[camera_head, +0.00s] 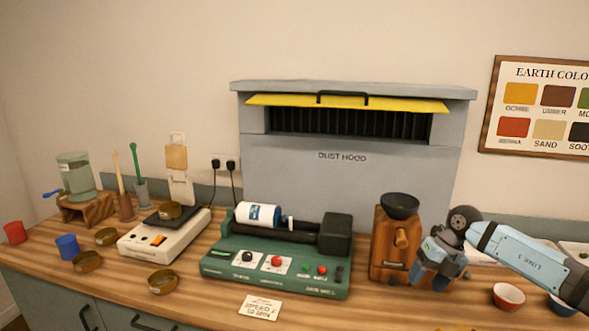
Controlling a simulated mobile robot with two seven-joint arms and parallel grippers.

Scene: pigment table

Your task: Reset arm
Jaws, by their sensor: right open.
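My right arm comes in from the right edge. Its gripper (427,281) points down and to the left, open, with nothing seen between its fingers. It is in front of the right side of a wooden grinder (388,262) with a dark bowl on top; I cannot tell whether they touch. My left arm and gripper are not in view.
A green jar mill (272,275) holds a white jar (257,214). Left are a scale (163,237), brass dishes (163,281) and red (15,232) and blue (67,246) cups. A red bowl (508,296) is right. A dust hood (345,170) stands behind.

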